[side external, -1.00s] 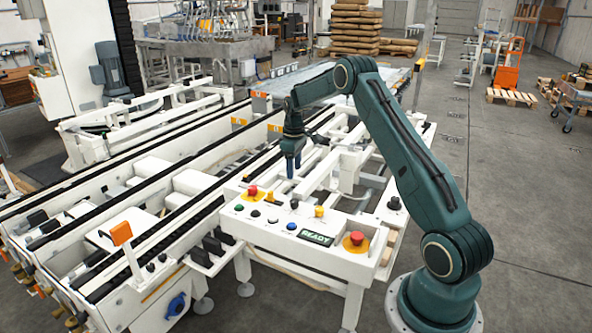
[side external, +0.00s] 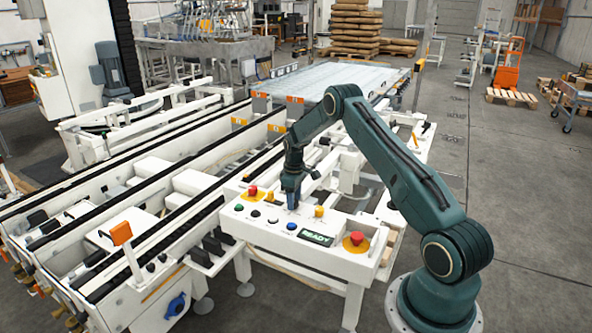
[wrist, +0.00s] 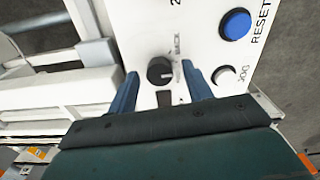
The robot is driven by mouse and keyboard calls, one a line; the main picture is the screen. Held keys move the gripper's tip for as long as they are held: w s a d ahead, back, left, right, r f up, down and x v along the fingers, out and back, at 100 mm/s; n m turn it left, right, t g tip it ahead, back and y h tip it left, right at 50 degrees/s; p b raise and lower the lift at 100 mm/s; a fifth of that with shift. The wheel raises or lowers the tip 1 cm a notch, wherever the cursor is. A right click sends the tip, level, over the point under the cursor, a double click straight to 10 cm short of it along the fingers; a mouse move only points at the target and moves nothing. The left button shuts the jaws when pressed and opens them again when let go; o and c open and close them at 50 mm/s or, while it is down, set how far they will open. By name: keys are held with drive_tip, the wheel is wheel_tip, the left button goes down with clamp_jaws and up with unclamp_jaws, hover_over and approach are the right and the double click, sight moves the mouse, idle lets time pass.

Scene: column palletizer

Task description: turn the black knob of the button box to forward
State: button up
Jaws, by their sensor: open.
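The white button box (side external: 262,233) stands in the lower middle of the side view. Its black knob (wrist: 160,71) shows in the wrist view, with small lettering beside it that is too blurred to read fully. My gripper (side external: 291,205) points down at the box's top face in the side view, where it covers the knob. In the wrist view my gripper (wrist: 162,80) is open, its two blue fingers apart to the left and right of the knob. I cannot tell whether either finger touches it.
The blue RESET button (wrist: 235,24) and a white JOG button (wrist: 224,75) lie right of the knob. Red mushroom buttons (side external: 253,191) (side external: 356,239) sit on the box's left and right parts. Conveyor rails (side external: 120,225) run along its left.

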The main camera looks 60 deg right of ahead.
drive_tip(key=shift+f, duration=0.15)
drive_tip(key=shift+c, duration=0.2)
drive_tip(key=c, duration=0.9)
drive_tip(key=shift+m, duration=0.3)
drive_tip(key=m, duration=0.4)
drive_tip(key=shift+m, duration=2.2)
drive_tip(key=o, duration=0.9)
